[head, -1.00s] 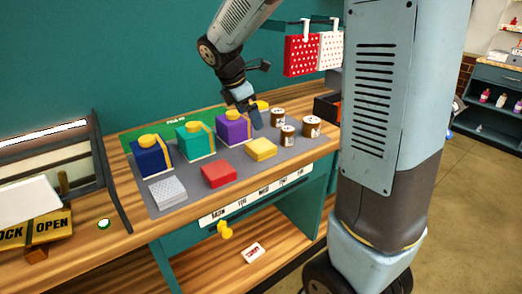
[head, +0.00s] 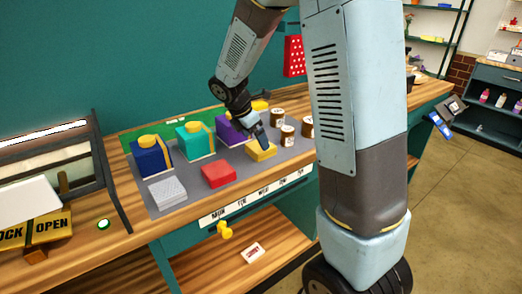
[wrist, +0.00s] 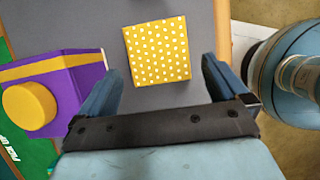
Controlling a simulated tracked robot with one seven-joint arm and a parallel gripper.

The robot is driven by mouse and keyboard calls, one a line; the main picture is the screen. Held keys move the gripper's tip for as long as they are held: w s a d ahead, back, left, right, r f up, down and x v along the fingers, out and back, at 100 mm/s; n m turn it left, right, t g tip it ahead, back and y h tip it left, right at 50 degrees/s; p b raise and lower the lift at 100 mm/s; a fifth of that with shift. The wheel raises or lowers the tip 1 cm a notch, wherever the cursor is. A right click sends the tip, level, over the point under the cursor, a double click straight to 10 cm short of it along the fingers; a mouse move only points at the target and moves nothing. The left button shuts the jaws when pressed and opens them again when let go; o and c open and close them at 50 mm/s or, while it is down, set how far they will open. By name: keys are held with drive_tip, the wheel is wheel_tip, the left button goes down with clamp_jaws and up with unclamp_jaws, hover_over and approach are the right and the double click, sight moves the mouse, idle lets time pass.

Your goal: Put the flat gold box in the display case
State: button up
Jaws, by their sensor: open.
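The flat gold box (head: 261,152) lies on the grey mat of the counter, right of a flat red box. In the wrist view the gold box (wrist: 158,50) shows white dots and sits ahead of and between my fingers. My gripper (head: 262,138) is just above it, pointing down; in the wrist view my gripper (wrist: 160,80) is open with nothing between its fingers. A dark-framed case (head: 112,178) stands at the left end of the counter; I cannot tell surely whether it is the display case.
A purple box (head: 228,128) stands left of my gripper, with teal (head: 195,141) and navy (head: 150,157) boxes beyond. A red box (head: 218,174) and a silver box (head: 167,192) lie in front. Brown jars (head: 287,134) stand close on the right.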

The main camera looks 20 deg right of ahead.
drive_tip(key=shift+w+x, duration=0.2)
drive_tip(key=shift+x, duration=2.2)
drive_tip(key=shift+r, duration=0.1)
drive_tip(key=c, duration=1)
